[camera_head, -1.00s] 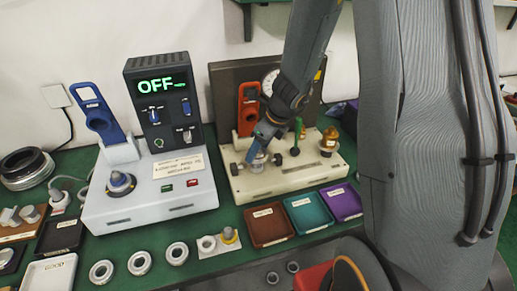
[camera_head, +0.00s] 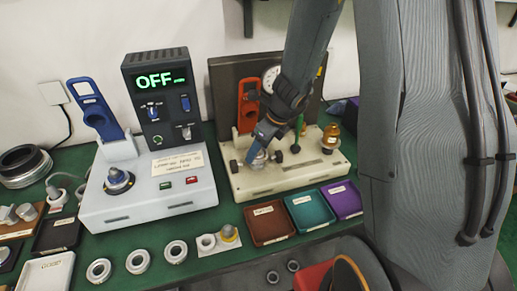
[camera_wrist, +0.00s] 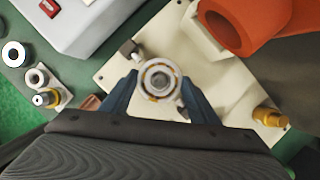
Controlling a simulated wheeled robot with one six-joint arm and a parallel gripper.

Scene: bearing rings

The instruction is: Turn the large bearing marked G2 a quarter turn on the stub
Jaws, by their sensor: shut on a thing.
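In the wrist view a large bearing (camera_wrist: 146,80) sits around the stub (camera_wrist: 158,82) on the cream fixture (camera_wrist: 112,72). No G2 mark is legible on it. My gripper (camera_wrist: 158,95) has one blue finger on each side of the bearing and is shut on it. In the head view my gripper (camera_head: 262,148) points down at the left part of the fixture (camera_head: 290,180). The bearing (camera_head: 256,160) is mostly hidden there by the fingers.
An orange-red lever (camera_head: 247,105) and a dial gauge (camera_head: 270,78) stand behind the stub. A brass knob (camera_head: 330,138) is at the right. A white machine reading OFF (camera_head: 150,205) stands left. Trays (camera_head: 270,224) and loose rings (camera_head: 138,261) lie in front.

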